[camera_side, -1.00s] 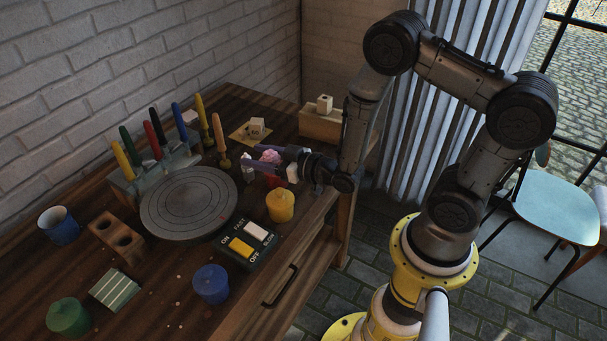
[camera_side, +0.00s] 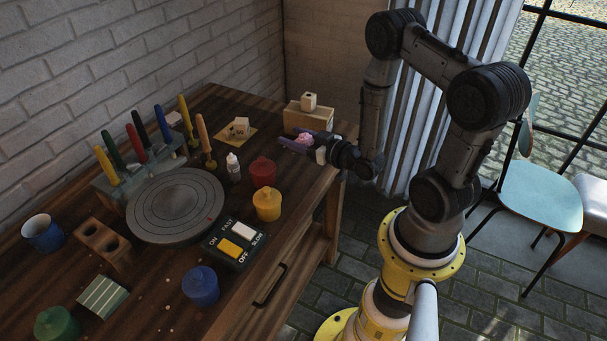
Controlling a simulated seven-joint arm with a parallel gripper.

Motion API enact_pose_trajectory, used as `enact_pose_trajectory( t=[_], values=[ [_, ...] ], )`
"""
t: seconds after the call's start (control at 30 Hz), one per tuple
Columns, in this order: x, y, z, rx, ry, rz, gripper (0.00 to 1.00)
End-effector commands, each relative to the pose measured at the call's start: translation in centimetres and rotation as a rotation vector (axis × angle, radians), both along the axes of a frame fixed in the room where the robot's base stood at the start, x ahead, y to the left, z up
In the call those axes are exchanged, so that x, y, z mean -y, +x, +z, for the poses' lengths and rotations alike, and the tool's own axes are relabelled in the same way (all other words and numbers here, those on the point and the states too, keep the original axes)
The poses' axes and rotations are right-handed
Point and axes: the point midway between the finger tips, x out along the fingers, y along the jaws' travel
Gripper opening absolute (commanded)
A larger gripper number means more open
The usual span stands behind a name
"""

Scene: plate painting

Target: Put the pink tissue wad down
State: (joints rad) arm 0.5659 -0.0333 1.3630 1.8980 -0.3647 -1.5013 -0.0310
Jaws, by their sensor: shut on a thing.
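The pink tissue wad (camera_side: 304,139) is small and crumpled. It sits between the fingers of my gripper (camera_side: 300,141), which is shut on it. The gripper points left, over the far right part of the wooden table, in front of a light wooden block (camera_side: 308,117). The wad looks held above the table top, but I cannot tell how high. The gripper's body hides part of the table's right edge.
A red lidded pot (camera_side: 263,172), a yellow pot (camera_side: 267,204) and a white bottle (camera_side: 233,167) stand left of and nearer than the gripper. A yellow sheet (camera_side: 236,137) with a pale crumpled piece lies to its left. A round turntable (camera_side: 176,205) sits mid-table.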

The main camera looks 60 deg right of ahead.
Motion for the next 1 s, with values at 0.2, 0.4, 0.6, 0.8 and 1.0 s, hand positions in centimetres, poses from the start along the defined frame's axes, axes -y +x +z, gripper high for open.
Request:
enact_pose_trajectory(
  t=[0.2, 0.4, 0.6, 0.8, 1.0],
  values=[
    [-0.1, -0.1, -2.6, -0.005, 0.003, 0.001, 0.06],
    [-0.1, 0.0, -5.3, -0.003, 0.001, 0.001, 0.06],
    [-0.1, 0.0, -6.5, -0.003, 0.001, 0.001, 0.06],
    [-0.1, 0.0, -8.8, -0.002, 0.002, 0.001, 0.06],
    [0.0, 0.0, -9.6, 0.000, 0.000, 0.001, 0.06]
  ],
)
